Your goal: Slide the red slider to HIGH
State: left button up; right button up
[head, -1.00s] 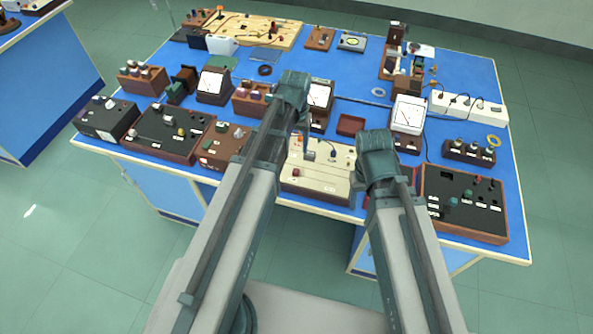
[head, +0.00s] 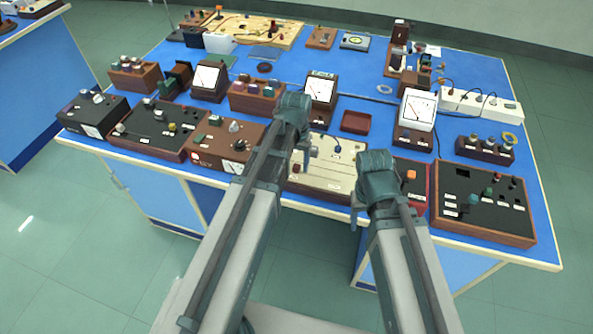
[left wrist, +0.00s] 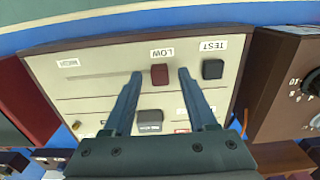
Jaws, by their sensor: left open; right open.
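The cream panel (head: 328,176) lies at the front middle of the bench, partly hidden by my arms. Its dark red slider (left wrist: 159,74) sits at the LOW label (left wrist: 162,53) in the left wrist view, where the lettering is upside down. A track runs left from it toward another label (left wrist: 68,63), too small to read. The slider also seems to show in the head view (head: 296,168). My left gripper (left wrist: 160,73) is open, with one fingertip on each side of the slider; contact is not clear. My right gripper (head: 356,198) is open and empty near the panel's right end.
A black button (left wrist: 212,69) sits beside the slider under TEST, close to one finger. A grey block (left wrist: 149,115) stands on the panel behind the slider. A brown box (head: 228,146) and a red box with an orange button (head: 411,176) flank the panel.

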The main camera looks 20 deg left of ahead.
pick_arm(q)
jog(key=shift+f, duration=0.2)
grip_shut()
jog(key=shift+d, duration=0.1)
dwell(1.3)
